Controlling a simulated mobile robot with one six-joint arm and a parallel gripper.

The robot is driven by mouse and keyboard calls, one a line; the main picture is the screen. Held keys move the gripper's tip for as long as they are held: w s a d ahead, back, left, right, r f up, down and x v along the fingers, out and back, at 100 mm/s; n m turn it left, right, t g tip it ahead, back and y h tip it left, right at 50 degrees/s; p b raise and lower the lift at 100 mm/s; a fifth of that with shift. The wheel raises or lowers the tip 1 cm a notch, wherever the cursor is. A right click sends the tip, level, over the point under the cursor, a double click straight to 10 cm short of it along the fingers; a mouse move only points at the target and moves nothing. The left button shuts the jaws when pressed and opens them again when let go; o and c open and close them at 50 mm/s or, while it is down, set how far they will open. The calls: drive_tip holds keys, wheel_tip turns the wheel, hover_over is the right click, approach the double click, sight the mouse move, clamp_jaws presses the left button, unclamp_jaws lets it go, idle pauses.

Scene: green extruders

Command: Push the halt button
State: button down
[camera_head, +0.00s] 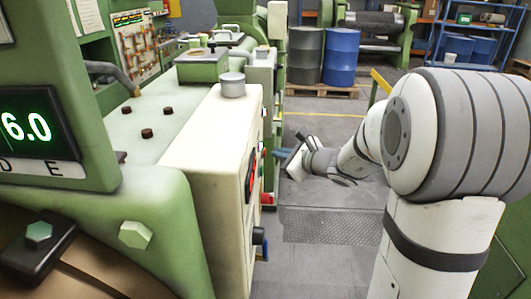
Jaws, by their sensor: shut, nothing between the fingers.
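The cream control box (225,140) stands left of centre, with its control face turned to the right and seen nearly edge-on. Small dark, red and green controls show along that face. A red part (267,198) sits low beside the face. I cannot tell which control is the halt button.
A green machine with a lit display (27,126) fills the left. A dark blue knob (260,236) juts from the box's lower face. A grey drum (307,55) and a blue drum (342,57) stand on a pallet behind. Grey floor (325,268) is clear below my arm.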

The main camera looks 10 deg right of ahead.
drive_tip(key=shift+w+a+b, duration=0.1)
drive_tip(key=shift+a+b, duration=0.25)
drive_tip(key=shift+b, duration=0.1)
drive_tip(key=shift+w+a+b, duration=0.1)
drive_tip(key=shift+a+b, duration=0.25)
drive_tip(key=shift+a, duration=0.05)
idle(0.6)
idle(0.3)
drive_tip(key=shift+s+d, duration=0.2)
drive_tip(key=shift+d, duration=0.6)
drive_tip(key=d, duration=0.3)
drive_tip(key=s+d, duration=0.1)
drive_tip(key=d, duration=0.1)
idle(0.4)
